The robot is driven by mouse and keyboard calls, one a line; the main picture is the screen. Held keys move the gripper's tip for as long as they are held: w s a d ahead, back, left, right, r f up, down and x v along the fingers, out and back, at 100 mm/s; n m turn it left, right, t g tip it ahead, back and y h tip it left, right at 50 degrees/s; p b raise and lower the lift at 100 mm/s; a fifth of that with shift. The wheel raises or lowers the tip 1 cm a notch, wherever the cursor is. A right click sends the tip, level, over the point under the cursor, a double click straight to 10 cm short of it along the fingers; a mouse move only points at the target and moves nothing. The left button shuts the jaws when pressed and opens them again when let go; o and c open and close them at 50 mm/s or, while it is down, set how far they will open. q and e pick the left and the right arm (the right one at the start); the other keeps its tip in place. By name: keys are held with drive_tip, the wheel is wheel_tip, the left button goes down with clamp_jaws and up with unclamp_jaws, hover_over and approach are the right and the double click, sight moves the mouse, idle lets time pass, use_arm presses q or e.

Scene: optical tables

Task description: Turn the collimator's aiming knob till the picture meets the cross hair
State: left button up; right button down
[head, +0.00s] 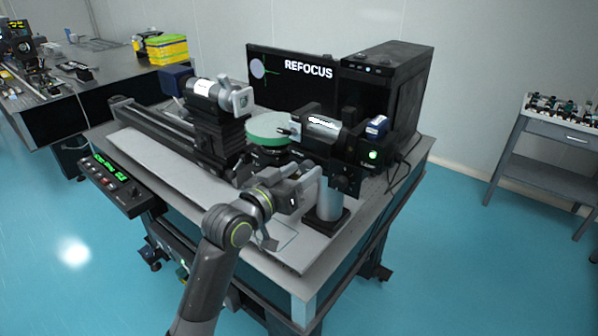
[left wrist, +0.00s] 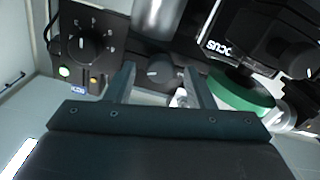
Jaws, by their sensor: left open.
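In the left wrist view a dark round knob (left wrist: 160,70) with a pale pointer line shows between the fingertips. I cannot tell whether the fingers touch it. My left gripper (head: 316,176) is open beside the post, below the tube; it also shows in the left wrist view (left wrist: 159,72). The monitor (head: 305,90) reads REFOCUS, with a pale disc (head: 258,68) and green lines at its left. The disc's centre sits apart from the lines. My right gripper is out of view.
A larger marked dial (left wrist: 88,43) and a lit green button (left wrist: 64,71) are on a black box beside the fingers. A green round plate (head: 268,127) and a white-and-black instrument (head: 212,92) stand farther left. A control box (head: 120,185) hangs at the table's left edge.

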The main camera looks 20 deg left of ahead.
use_arm(q)
drive_tip(key=shift+c, duration=0.2)
drive_tip(key=c, duration=1)
drive_tip(key=shift+o, duration=0.2)
drive_tip(key=shift+m, duration=0.3)
drive_tip(key=m+b, duration=0.1)
drive_tip(key=m, duration=0.2)
drive_tip(key=shift+f, duration=0.1)
drive_tip(key=shift+m+b, duration=1.15)
drive_tip(key=shift+m, duration=1.35)
drive_tip(key=o, duration=1)
